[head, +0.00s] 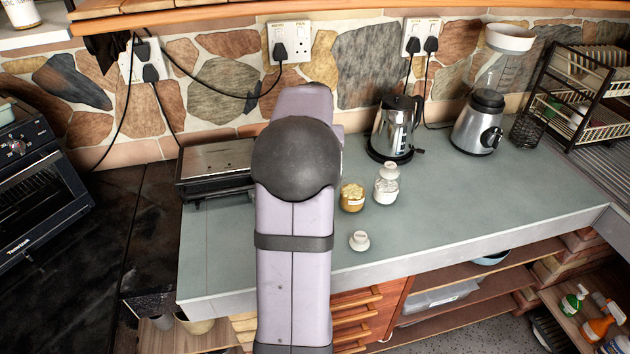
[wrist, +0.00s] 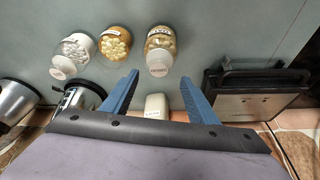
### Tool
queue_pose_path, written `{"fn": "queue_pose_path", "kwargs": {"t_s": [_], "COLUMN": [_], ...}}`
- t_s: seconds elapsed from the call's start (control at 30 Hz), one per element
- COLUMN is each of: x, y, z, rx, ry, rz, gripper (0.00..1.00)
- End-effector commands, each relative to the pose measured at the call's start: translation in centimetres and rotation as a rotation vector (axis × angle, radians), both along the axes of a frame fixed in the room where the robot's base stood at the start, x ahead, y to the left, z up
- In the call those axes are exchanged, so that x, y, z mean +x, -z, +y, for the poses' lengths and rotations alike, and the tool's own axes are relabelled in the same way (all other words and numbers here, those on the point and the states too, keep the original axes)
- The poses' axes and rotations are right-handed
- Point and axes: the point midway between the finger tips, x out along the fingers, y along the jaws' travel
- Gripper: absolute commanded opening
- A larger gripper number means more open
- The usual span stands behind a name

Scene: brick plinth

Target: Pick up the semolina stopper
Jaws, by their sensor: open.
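A small white stopper (head: 359,241) stands loose on the counter near its front edge in the head view; its label is too small to read, so I cannot confirm it says semolina. Behind it stand an open golden jar (head: 352,200) and a white jar with a stopper (head: 386,187). The wrist view shows the golden jar (wrist: 115,43), the white jar (wrist: 75,48) and another stoppered jar (wrist: 160,42), hidden by my arm in the head view. My gripper (wrist: 160,77) is open, its blue fingers apart with nothing held. The loose stopper is not clearly visible there.
A kettle (head: 395,128) and a blender (head: 479,122) stand right of the jars. A flat grill (head: 215,165) lies left of my arm. The counter right of the stopper is clear.

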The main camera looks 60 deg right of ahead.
Motion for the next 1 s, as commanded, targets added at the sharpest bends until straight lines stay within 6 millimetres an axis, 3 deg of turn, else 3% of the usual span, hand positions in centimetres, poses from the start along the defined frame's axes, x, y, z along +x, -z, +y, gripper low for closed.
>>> {"fn": "queue_pose_path", "kwargs": {"t_s": [0.17,0.5,0.83,0.87,1.0], "x": [0.1,0.5,0.7,0.7,0.7], "y": [0.6,4.3,4.9,4.9,4.9], "z": [-0.2,-1.4,-1.6,-1.6,-1.6], "rx": [0.002,0.002,-0.001,-0.001,-0.001], "ry": [0.000,0.000,0.000,0.000,0.000], "rz": [0.001,0.001,-0.001,-0.001,-0.001], "gripper": [0.54,0.54,0.54,0.51,0.18]}}
